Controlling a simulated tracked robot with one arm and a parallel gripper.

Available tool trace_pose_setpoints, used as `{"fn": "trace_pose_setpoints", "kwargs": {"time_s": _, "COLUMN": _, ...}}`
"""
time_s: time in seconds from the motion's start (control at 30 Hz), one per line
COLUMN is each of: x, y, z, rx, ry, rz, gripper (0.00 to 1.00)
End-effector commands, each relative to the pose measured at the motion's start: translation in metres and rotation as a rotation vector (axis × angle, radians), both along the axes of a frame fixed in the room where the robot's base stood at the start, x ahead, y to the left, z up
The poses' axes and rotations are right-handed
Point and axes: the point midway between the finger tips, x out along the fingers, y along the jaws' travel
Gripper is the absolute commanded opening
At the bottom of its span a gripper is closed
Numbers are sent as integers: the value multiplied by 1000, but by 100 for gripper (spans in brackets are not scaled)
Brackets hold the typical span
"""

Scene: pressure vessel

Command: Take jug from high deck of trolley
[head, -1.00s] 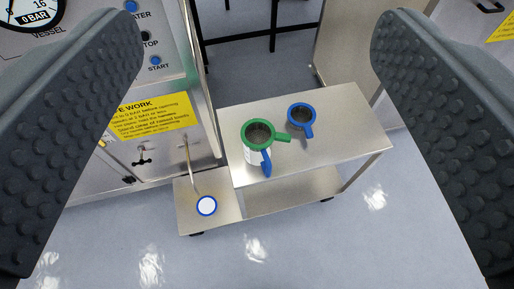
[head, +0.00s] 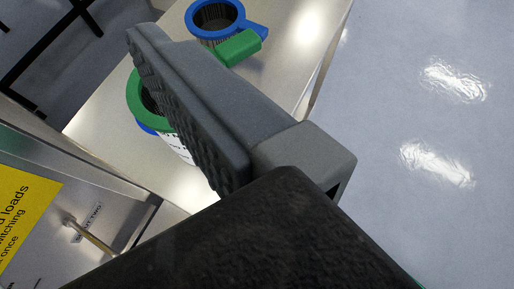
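A jug with a green rim (head: 137,97) and a white label stands on the upper deck of the steel trolley (head: 110,100). Its green handle (head: 238,48) sticks out past the far end of my finger. A second vessel, with a blue rim and handle (head: 216,18), stands behind it on the same deck. One finger of my gripper (head: 190,110) crosses in front of the green-rimmed jug and hides much of it. Its studded face is turned towards the jug; contact cannot be told. The other finger cannot be made out, nor can a grip.
A steel cabinet with a yellow sign (head: 22,215) and a thin rod-like handle (head: 90,238) is at the lower left. Dark frame legs (head: 40,55) are at the upper left. Open shiny floor (head: 430,110) lies to the right.

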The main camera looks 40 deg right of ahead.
Motion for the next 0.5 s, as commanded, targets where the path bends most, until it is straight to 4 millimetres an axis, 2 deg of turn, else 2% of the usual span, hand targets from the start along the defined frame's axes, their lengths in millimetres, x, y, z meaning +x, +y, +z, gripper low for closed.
{"fn": "trace_pose_setpoints", "kwargs": {"time_s": 0.03, "x": -5, "y": -1, "z": -34, "rx": -32, "ry": 37, "rz": -37, "gripper": 100}}
{"fn": "trace_pose_setpoints", "kwargs": {"time_s": 0.1, "x": -14, "y": -9, "z": -67, "rx": -80, "ry": 74, "rz": -89, "gripper": 100}}
{"fn": "trace_pose_setpoints", "kwargs": {"time_s": 0.2, "x": -27, "y": -18, "z": -101, "rx": -142, "ry": 116, "rz": -146, "gripper": 100}}
{"fn": "trace_pose_setpoints", "kwargs": {"time_s": 0.3, "x": -35, "y": -25, "z": -118, "rx": -182, "ry": 139, "rz": -178, "gripper": 100}}
{"fn": "trace_pose_setpoints", "kwargs": {"time_s": 0.5, "x": -32, "y": -31, "z": -129, "rx": -200, "ry": 148, "rz": -194, "gripper": 100}}
